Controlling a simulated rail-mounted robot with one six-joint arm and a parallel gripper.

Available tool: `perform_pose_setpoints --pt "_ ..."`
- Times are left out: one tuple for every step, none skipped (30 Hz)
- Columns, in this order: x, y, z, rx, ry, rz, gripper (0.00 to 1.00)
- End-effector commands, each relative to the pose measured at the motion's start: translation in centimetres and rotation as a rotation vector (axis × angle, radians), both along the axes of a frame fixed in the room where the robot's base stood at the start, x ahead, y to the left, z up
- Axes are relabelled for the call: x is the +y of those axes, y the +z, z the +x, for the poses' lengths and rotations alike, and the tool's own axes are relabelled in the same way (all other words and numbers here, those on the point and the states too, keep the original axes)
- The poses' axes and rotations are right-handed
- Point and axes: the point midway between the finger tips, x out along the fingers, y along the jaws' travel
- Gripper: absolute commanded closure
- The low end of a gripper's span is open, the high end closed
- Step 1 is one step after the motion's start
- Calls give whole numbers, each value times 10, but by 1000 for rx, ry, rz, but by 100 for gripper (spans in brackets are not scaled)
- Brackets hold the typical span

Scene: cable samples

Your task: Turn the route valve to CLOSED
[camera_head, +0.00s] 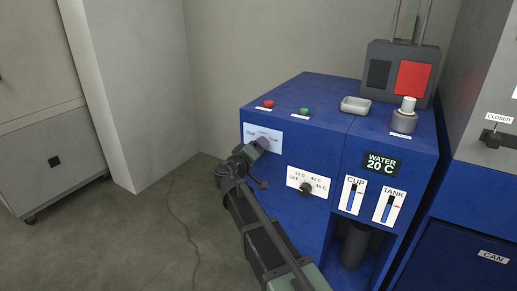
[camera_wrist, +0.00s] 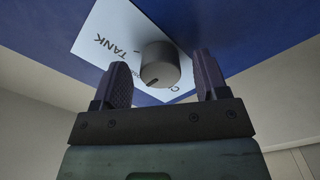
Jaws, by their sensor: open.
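The route valve looks to be the round grey knob (camera_wrist: 160,64) on a white label (camera_wrist: 118,38) on the blue machine's front. In the wrist view the label is upside down, with TANK at left and part of CUP at right. A dark pointer mark shows on the knob's lower edge; I cannot tell which word it is set to. In the head view the label (camera_head: 249,129) is partly covered by my gripper (camera_head: 260,146). My gripper is open, its fingers on either side of the knob with visible gaps in the wrist view.
The blue machine (camera_head: 345,125) also carries a temperature dial (camera_head: 306,188), red (camera_head: 268,104) and green (camera_head: 304,111) buttons and a WATER 20 C display (camera_head: 380,164).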

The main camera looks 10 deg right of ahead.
Motion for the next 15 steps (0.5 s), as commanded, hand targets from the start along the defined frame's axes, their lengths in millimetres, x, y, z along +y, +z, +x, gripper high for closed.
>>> perform_pose_setpoints --pt "5 0 -8 0 2 0 33" --pt "9 0 -14 0 4 0 33" --pt "16 0 -22 0 4 0 33" --pt "20 0 -28 0 4 0 33" --pt "26 0 -34 0 5 0 33" --pt "32 0 -43 0 4 0 33" --pt "37 0 -48 0 5 0 33" --pt "42 0 -54 0 5 0 33" --pt "46 0 -61 0 4 0 33" --pt "51 0 -65 0 5 0 33" --pt "54 0 -69 0 4 0 33" --pt "57 0 -72 0 2 0 33" --pt "59 0 -75 0 3 0 33" --pt "60 0 -76 0 3 0 33" --pt "62 0 -78 0 2 0 33"
